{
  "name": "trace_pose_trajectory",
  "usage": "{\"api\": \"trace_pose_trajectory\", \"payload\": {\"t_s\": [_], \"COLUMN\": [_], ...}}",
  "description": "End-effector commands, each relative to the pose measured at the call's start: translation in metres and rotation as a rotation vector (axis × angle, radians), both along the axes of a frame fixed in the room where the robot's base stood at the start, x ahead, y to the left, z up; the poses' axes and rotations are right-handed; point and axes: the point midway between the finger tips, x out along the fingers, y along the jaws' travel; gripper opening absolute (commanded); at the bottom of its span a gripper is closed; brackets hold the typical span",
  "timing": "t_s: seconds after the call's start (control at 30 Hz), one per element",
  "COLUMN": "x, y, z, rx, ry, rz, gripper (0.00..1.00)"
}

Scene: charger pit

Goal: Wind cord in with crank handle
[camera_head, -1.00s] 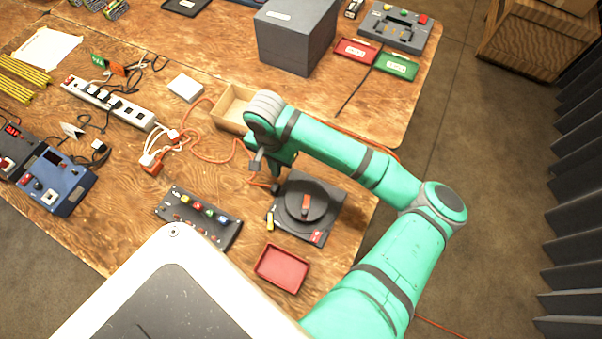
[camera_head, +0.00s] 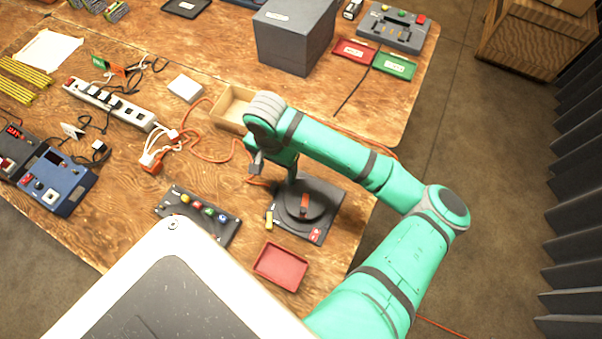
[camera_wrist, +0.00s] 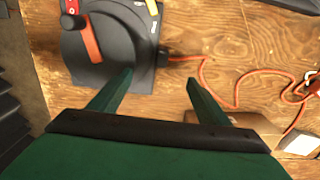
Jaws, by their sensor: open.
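The cord reel (camera_head: 327,196) is a dark grey square housing with a round drum, near the right edge of the table. A red crank handle (camera_head: 304,203) lies across the drum; in the wrist view the handle (camera_wrist: 91,42) has a black knob (camera_wrist: 72,21) at its end. An orange cord (camera_wrist: 203,70) leaves the housing's side and runs over the table. My gripper (camera_wrist: 158,90) is open and empty. Its fingers are apart from the handle, at the housing's cord-side edge in the wrist view. In the head view my wrist partly hides the reel's far side.
A red tray (camera_head: 281,266) and a dark button panel (camera_head: 197,215) lie close to the reel. A wooden box (camera_head: 232,104) stands behind my wrist. White plugs, an orange cord and a power strip (camera_head: 108,103) spread to the left. Bare table lies between them.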

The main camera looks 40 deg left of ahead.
Motion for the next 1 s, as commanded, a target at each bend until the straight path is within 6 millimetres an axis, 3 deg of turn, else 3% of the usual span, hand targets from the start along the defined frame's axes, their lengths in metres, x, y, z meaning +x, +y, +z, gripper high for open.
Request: {"api": "trace_pose_trajectory", "payload": {"t_s": [1.0], "x": [-0.001], "y": [0.001], "z": [0.069], "rx": [0.001], "ry": [0.0], "rz": [0.002], "gripper": [0.7]}}
